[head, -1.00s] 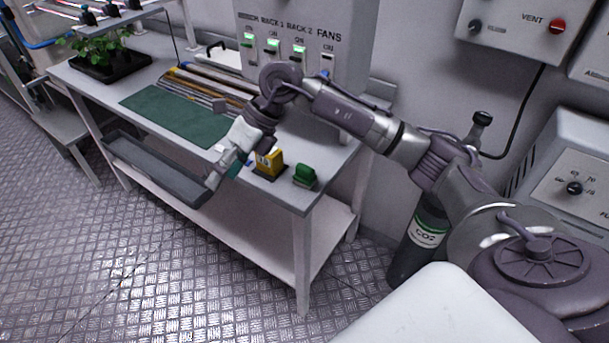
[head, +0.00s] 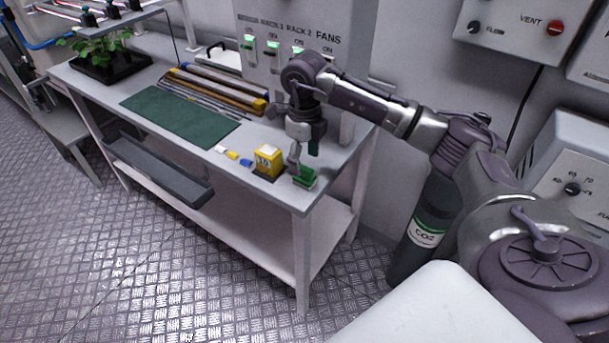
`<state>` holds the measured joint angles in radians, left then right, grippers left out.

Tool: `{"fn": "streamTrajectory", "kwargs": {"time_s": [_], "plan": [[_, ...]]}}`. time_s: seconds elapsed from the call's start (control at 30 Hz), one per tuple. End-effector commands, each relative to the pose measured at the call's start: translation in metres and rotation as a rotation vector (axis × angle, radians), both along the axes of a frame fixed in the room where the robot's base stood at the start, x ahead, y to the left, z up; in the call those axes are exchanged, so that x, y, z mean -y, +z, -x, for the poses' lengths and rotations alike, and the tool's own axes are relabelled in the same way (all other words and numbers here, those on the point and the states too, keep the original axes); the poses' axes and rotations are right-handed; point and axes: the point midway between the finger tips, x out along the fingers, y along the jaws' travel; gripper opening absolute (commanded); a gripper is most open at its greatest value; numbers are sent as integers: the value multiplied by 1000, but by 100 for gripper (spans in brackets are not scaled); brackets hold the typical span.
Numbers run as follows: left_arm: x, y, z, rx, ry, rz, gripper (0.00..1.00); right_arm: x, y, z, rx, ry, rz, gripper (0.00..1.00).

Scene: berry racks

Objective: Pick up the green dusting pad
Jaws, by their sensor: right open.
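The green dusting pad (head: 306,178) lies on the white workbench (head: 240,172) near its right front corner. My right gripper (head: 303,160) points down just above and behind the pad, with a light finger close to the pad's left side. It is open; I cannot tell whether a finger touches the pad. Part of the pad is hidden behind the finger. My left gripper is not in view.
A yellow box (head: 267,160) stands close left of the pad. Small white, yellow and blue pieces lie near the dark green mat (head: 180,117). Rods lie behind it. A grey tray (head: 158,172) hangs at the front edge. A control panel (head: 290,35) rises behind.

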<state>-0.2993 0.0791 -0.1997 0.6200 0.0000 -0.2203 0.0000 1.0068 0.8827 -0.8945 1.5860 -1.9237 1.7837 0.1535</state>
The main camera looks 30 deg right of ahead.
Motion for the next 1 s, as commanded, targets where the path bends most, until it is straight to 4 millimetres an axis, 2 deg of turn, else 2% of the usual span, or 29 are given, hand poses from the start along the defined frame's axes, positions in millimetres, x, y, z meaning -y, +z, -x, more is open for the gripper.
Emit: {"fn": "streamTrajectory", "kwargs": {"time_s": [0.3, 0.4, 0.63, 1.0], "plan": [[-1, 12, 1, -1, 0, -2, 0, -3, -43, 6, -4, 0, -1, 67], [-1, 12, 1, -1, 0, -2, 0, -3, -49, 6, -3, 1, -1, 67], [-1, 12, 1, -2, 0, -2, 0, -3, -50, 5, -2, 1, -1, 65], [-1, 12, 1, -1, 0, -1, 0, -3, -50, 5, -1, 1, -1, 3]]}}
